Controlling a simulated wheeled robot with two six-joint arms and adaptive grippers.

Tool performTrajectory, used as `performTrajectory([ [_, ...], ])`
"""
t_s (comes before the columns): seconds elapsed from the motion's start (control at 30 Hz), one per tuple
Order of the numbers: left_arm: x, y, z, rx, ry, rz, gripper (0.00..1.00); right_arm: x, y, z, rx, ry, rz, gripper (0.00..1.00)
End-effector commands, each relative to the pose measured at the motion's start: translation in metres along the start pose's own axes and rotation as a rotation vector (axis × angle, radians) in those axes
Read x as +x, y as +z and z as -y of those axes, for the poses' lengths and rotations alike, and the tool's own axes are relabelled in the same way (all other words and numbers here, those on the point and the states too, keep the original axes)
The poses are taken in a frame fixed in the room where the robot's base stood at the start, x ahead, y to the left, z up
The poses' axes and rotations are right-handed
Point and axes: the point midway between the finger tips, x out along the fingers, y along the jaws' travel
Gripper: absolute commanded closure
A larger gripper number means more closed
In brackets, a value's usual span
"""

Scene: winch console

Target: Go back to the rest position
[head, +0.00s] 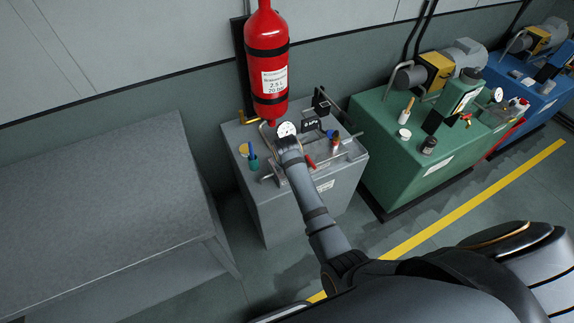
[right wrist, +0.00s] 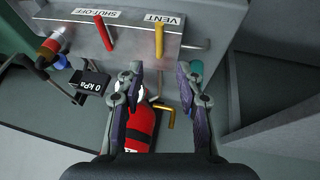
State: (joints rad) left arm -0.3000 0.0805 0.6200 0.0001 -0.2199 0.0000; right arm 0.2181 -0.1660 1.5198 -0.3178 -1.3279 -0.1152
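My right gripper (right wrist: 161,82) is open and empty in the right wrist view, its two fingers spread apart. In the head view my right arm reaches from the bottom right to the grey console (head: 268,218), and its hand (head: 290,147) is over the console top, hiding part of it. In the right wrist view a yellow lever (right wrist: 158,38) under the VENT label is beyond the fingertips, apart from them. A red lever (right wrist: 104,33) under SHUT-OFF is to its left. My left gripper is not in view.
A red cylinder (head: 267,60) is on the wall behind the console. A display (right wrist: 95,84) reads 0 kPa. A teal cup (head: 253,162) stands at the console's left. A bare grey table (head: 95,200) is at left; green (head: 400,150) and blue (head: 530,90) units are at right.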

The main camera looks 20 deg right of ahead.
Motion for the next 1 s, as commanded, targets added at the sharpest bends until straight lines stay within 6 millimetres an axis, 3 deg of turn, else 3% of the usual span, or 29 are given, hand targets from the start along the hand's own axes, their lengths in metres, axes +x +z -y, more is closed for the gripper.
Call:
performTrajectory([
  [0.23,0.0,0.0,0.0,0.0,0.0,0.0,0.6,-0.016,0.001,0.0,0.0,-0.001,0.0,0.64],
  [0.73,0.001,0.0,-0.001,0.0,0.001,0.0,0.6,-0.009,0.006,0.002,-0.003,-0.003,0.007,0.64],
  [0.87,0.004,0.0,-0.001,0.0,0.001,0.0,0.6,0.039,0.048,0.014,-0.024,-0.021,0.041,0.64],
  [0.97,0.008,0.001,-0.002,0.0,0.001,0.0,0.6,0.094,0.113,0.029,-0.04,-0.049,0.08,0.64],
  [1.0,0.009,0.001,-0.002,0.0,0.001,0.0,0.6,0.114,0.143,0.035,-0.04,-0.063,0.096,0.64],
])
